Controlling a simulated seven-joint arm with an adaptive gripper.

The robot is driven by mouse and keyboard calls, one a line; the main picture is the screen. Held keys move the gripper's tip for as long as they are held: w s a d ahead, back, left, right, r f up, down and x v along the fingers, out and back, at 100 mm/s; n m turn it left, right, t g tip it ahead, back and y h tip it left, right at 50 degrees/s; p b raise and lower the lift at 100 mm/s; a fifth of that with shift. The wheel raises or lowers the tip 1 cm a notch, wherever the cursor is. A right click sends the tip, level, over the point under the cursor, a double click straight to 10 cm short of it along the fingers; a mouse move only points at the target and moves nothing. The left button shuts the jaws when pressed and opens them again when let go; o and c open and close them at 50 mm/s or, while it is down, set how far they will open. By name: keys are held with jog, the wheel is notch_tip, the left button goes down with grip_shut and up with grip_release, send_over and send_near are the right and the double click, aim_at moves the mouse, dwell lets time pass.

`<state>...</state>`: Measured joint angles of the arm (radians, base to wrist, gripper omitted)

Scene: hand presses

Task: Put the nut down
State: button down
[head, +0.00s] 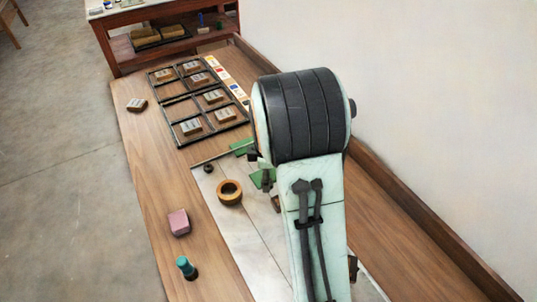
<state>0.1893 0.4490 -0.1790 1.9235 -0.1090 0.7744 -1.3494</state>
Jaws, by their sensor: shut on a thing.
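My mint-green arm with its black joint covers the right middle of the head view. Dark parts of my gripper (265,179) show just left of the arm, above the pale metal plate; the fingertips are hard to make out. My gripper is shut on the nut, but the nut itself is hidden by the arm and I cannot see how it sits. A small dark ring (208,168) lies on the plate's far left part. A larger yellow-brown ring (229,192) lies nearer, left of my gripper.
A black divided frame (181,97) with several type blocks lies at the back. A loose block (137,105), a pink block (179,222) and a teal-topped piece (187,268) stand along the left edge. Green pieces (241,147) lie by my arm. The pale plate's (243,237) near left is clear.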

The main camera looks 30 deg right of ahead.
jog(key=w+d+f, duration=0.2)
jog(key=w+f, duration=0.1)
jog(key=w, duration=0.1)
jog(key=w+d+f, duration=0.1)
jog(key=w+f, duration=0.2)
jog(key=w, duration=0.1)
jog(key=w+d+f, duration=0.2)
jog(key=w+f, duration=0.2)
jog(key=shift+w+d, duration=0.3)
jog(key=shift+w, duration=0.1)
jog(key=shift+f, duration=1.55)
jog(key=c, duration=0.8)
grip_release()
jog(key=shift+f, duration=0.1)
